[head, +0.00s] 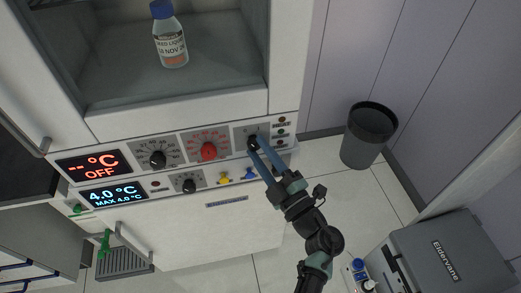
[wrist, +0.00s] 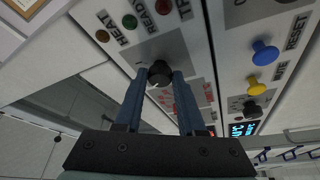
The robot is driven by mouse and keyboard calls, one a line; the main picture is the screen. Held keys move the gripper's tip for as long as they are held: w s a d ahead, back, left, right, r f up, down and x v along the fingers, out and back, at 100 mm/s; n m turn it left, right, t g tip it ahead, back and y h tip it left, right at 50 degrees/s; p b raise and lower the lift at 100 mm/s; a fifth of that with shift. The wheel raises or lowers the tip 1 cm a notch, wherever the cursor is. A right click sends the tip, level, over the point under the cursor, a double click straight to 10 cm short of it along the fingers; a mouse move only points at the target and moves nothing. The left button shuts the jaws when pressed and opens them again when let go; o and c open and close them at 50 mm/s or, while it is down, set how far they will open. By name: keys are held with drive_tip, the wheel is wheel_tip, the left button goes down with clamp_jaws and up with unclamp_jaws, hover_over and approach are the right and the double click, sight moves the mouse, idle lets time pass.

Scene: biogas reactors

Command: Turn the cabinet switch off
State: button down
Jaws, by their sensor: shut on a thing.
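The cabinet switch is a black rotary knob (wrist: 159,69) on a grey plate at the right end of the panel, near the HEAT and READY lamps. My gripper (head: 258,147) reaches up to it from the lower right. In the wrist view its two blue fingers lie on either side of the knob, shut on it. In the head view the fingertips mostly cover the knob. The upper display (head: 94,164) shows dashes, °C and OFF in red. The knob's exact pointer setting is hard to read.
Left of the switch are a red knob (head: 209,151) and a black knob (head: 157,159). Below sit a yellow button (head: 225,179), a blue button (head: 250,174) and a blue 4.0 °C display (head: 113,195). A bottle (head: 170,40) stands in the cabinet. A dark bin (head: 368,137) stands to the right.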

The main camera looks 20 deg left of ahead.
idle(0.4)
drive_tip(key=c, duration=0.5)
unclamp_jaws()
drive_tip(key=v, duration=1.3)
